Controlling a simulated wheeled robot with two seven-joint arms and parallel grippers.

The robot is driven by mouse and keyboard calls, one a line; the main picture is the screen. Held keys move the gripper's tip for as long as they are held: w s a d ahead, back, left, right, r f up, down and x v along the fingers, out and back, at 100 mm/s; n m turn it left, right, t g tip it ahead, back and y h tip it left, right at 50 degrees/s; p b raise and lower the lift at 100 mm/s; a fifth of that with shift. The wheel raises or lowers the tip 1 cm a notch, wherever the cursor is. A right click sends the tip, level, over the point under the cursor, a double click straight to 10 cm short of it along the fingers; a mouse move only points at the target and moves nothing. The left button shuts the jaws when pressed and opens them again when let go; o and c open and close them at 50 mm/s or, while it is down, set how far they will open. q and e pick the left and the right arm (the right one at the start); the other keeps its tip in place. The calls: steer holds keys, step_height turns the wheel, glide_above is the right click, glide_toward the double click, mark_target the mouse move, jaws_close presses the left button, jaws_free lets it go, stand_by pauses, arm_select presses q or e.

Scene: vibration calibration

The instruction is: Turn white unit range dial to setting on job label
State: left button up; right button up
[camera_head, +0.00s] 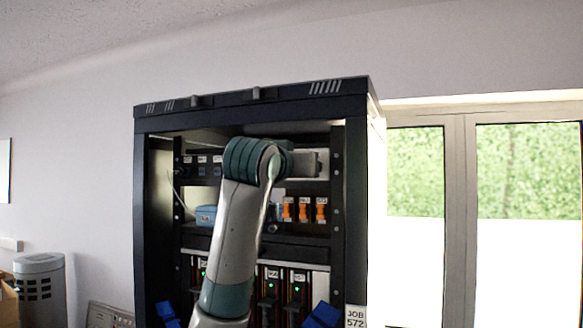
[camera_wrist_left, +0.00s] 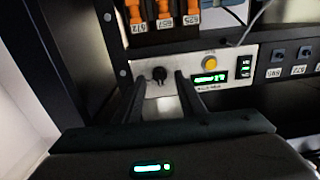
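The white unit (camera_wrist_left: 216,62) shows in the left wrist view, set in the rack, with a yellow button and a lit green display. Its black range dial (camera_wrist_left: 159,75) is at the unit's left end in that view. My left gripper (camera_wrist_left: 160,82) is open, its dark fingers on either side of the dial's line, with the dial visible between and just beyond the tips. I cannot tell whether they touch it. In the head view my arm hides most of the unit. The job label (camera_head: 355,317) reads JOB 572, at the rack's lower right. My right gripper is not in view.
Orange switches (camera_head: 305,209) with number tags sit just below the unit's row. A blue box (camera_head: 206,215) stands left of my arm. The dark rack frame (camera_head: 352,200) closes the right side near the dial. Small tagged black switches (camera_wrist_left: 304,53) share the row.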

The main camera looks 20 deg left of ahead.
arm_select(q)
steer(key=s+b, duration=0.9)
steer(key=s, duration=0.8)
steer(key=shift+a, duration=0.35)
steer(key=shift+s, duration=0.15)
